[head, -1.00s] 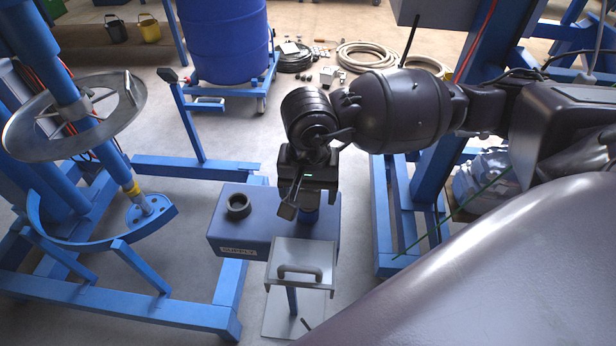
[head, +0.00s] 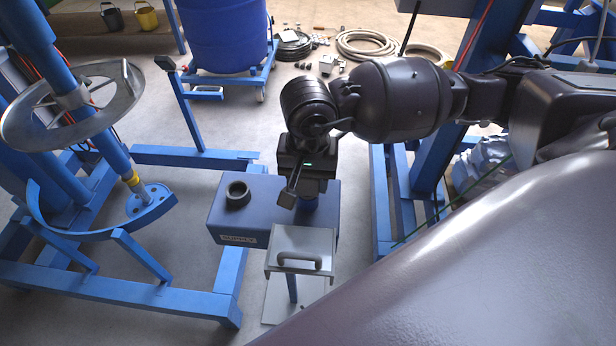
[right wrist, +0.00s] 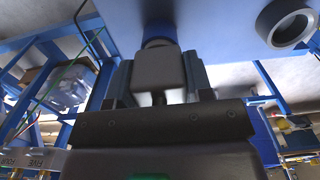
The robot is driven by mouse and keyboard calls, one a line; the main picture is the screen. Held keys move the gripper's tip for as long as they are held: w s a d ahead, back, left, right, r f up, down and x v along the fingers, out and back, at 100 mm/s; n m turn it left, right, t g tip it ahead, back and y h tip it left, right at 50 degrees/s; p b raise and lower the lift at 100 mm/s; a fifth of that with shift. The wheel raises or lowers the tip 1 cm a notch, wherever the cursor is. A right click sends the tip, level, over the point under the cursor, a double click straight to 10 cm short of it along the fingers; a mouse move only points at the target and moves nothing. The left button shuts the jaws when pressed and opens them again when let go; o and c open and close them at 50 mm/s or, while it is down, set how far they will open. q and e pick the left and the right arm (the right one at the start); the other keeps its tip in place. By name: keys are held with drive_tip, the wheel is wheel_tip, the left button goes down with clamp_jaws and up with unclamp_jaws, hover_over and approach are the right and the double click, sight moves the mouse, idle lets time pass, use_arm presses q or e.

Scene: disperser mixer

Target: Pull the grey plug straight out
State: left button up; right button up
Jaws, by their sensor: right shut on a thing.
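The grey plug (right wrist: 160,68) shows in the right wrist view as a blocky grey body between the fingers of my right gripper (right wrist: 160,82). A round blue collar (right wrist: 159,31) on the blue supply box (right wrist: 225,22) sits right behind the plug. How deep the plug sits in it cannot be told. In the head view my right gripper (head: 299,198) is over the right part of the supply box (head: 265,212), shut on the plug and hiding it. A dark open ring (head: 238,194) stands on the box to the left. My left gripper is not in view.
A grey metal plate with a handle (head: 299,262) stands on a post just in front of the box. A blue frame with a mixing shaft (head: 120,165) stands at the left, and a blue post (head: 435,150) at the right.

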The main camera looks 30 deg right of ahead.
drive_tip(key=shift+r+p, duration=1.1)
drive_tip(key=shift+r, duration=1.8)
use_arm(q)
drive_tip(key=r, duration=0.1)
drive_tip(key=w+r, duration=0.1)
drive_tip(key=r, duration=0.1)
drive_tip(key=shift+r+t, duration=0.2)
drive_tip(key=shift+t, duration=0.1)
use_arm(e)
drive_tip(key=shift+r, duration=0.2)
drive_tip(key=shift+r+p, duration=0.7)
drive_tip(key=shift+r, duration=1.25)
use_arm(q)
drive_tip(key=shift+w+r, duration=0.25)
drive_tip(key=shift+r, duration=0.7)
use_arm(e)
drive_tip(key=shift+w, duration=0.1)
